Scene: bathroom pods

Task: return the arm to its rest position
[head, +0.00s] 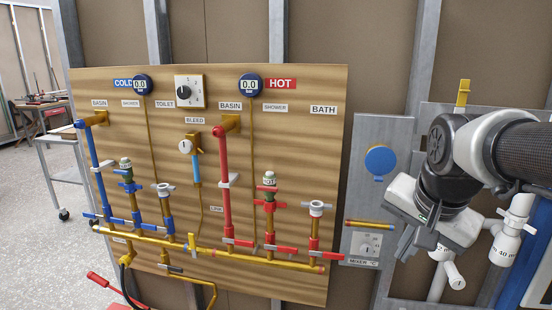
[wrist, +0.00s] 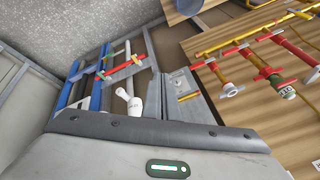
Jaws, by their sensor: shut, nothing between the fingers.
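My arm comes in from the right edge of the head view, with its dark wrist joint (head: 452,150) in front of the panel's right side. My gripper (head: 407,243) hangs below it, shut and empty, pointing down and to the left. It is to the right of the mixer plate (head: 364,246) and appears apart from it. In the wrist view the pale hand housing (wrist: 120,160) fills the bottom, and the fingertips are not clearly seen.
A wooden plumbing panel (head: 290,85) carries blue cold pipes (head: 95,165) and red hot pipes (head: 224,185). White pipes (head: 508,240) stand close to the right of my gripper. A trolley (head: 62,150) stands at left on open floor (head: 40,230).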

